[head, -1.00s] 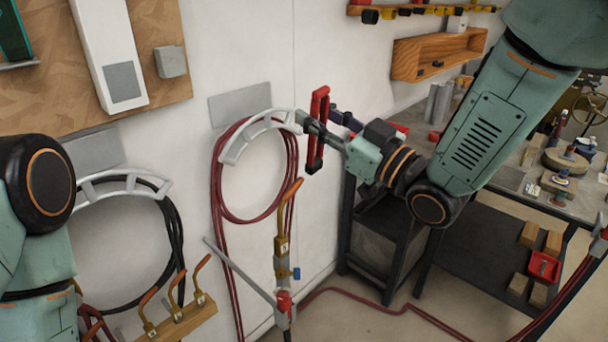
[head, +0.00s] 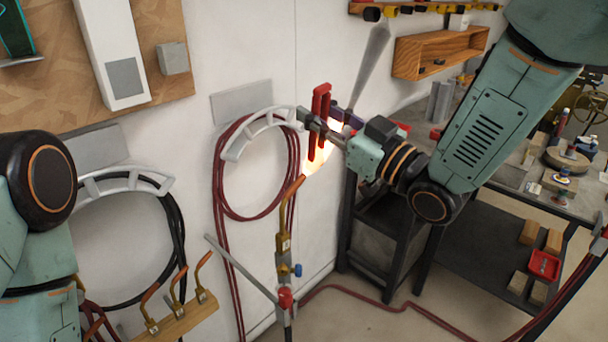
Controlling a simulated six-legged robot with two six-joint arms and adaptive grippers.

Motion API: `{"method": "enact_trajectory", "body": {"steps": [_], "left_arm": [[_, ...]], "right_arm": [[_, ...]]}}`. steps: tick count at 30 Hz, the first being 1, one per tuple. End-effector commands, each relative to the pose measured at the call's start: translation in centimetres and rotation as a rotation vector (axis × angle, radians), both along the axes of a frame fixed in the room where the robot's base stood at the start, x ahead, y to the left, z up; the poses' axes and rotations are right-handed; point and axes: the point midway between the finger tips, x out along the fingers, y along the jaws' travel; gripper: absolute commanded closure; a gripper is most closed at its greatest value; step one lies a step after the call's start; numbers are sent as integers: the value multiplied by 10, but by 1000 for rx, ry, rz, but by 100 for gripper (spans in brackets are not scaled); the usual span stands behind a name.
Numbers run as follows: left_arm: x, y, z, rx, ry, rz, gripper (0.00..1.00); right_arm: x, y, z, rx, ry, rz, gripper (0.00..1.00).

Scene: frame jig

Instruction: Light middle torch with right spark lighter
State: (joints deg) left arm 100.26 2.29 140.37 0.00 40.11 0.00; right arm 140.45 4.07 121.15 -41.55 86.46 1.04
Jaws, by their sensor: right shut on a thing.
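The middle torch (head: 284,240), with a brass body, blue knob and copper tip, stands upright in front of the wall. A bright yellow-white flame (head: 316,158) shows just above its tip. The red spark lighter (head: 320,108) is upright, directly above the torch tip, and the flame glows behind and beside its lower end. My right gripper (head: 314,124) is shut on the lighter, coming in from the right. Part of my left arm shows at the left edge; its gripper is out of view.
Several copper-tipped torches stand on a wooden rack (head: 186,318) at lower left. A red hose (head: 221,185) and a black hose (head: 178,222) hang on wall hooks. A dark stand (head: 385,222) and cluttered workbench (head: 505,178) are at right.

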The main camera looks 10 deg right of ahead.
Motion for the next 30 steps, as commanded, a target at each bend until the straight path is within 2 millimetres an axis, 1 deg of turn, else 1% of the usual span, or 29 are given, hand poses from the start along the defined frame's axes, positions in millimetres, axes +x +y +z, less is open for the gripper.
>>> {"method": "enact_trajectory", "body": {"steps": [1,3,7,9,21,30], "left_arm": [[0,0,0,0,0,0,54],[0,0,0,0,0,0,54],[0,0,0,0,0,0,54],[0,0,0,0,0,0,54],[0,0,4,0,0,0,54],[0,0,19,0,0,0,54]], "right_arm": [[0,0,0,1,-1,0,84],[0,0,0,1,-1,0,90],[0,-1,0,1,-1,0,91],[-4,-4,0,2,1,-2,91],[-48,-29,-2,8,1,-3,91],[-77,-47,-4,6,4,-4,91]]}}
